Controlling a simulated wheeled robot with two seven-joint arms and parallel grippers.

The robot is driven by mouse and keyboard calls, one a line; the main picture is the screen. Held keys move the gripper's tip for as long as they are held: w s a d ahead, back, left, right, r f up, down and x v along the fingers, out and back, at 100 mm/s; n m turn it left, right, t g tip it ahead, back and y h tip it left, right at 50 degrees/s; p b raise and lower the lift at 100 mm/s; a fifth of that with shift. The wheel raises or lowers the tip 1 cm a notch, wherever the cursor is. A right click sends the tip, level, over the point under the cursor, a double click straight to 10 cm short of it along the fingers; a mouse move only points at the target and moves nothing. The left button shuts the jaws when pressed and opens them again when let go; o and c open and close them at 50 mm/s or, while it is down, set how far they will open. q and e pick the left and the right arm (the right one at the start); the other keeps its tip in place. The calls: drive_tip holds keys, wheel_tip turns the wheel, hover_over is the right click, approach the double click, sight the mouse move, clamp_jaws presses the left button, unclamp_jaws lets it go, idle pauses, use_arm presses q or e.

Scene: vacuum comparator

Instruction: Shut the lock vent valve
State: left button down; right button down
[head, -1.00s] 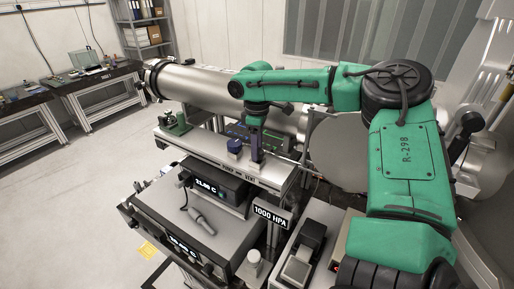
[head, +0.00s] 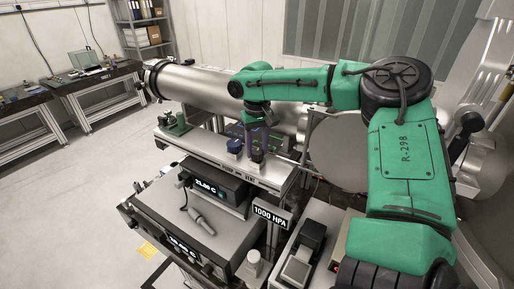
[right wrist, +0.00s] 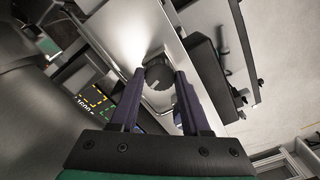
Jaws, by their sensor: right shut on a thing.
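The vent valve's dark round knob (head: 258,157) stands on the pale metal panel (head: 215,157) above the "VENT" label. In the right wrist view the ribbed dark knob (right wrist: 158,73) sits between my fingertips. My right gripper (head: 256,151) points down from the green arm, with its purple fingers shut on this knob; it also shows in the right wrist view (right wrist: 160,76). The fingers hide part of the knob in the head view. My left gripper is not in view.
A blue knob (head: 235,146) stands close to the left on the same panel. A large steel cylinder (head: 205,87) lies behind. A grey instrument box (head: 185,225) and a "1000 HPA" display (head: 270,217) are in front. Open floor (head: 70,220) lies to the left.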

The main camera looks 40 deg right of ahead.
drive_tip(key=m, duration=0.3)
drive_tip(key=shift+s+f+m, duration=0.2)
drive_tip(key=shift+f+m, duration=0.1)
idle(0.3)
drive_tip(key=shift+c, duration=1.9)
unclamp_jaws()
drive_tip(key=shift+w, duration=0.1)
drive_tip(key=shift+r, duration=0.1)
drive_tip(key=shift+r, duration=0.1)
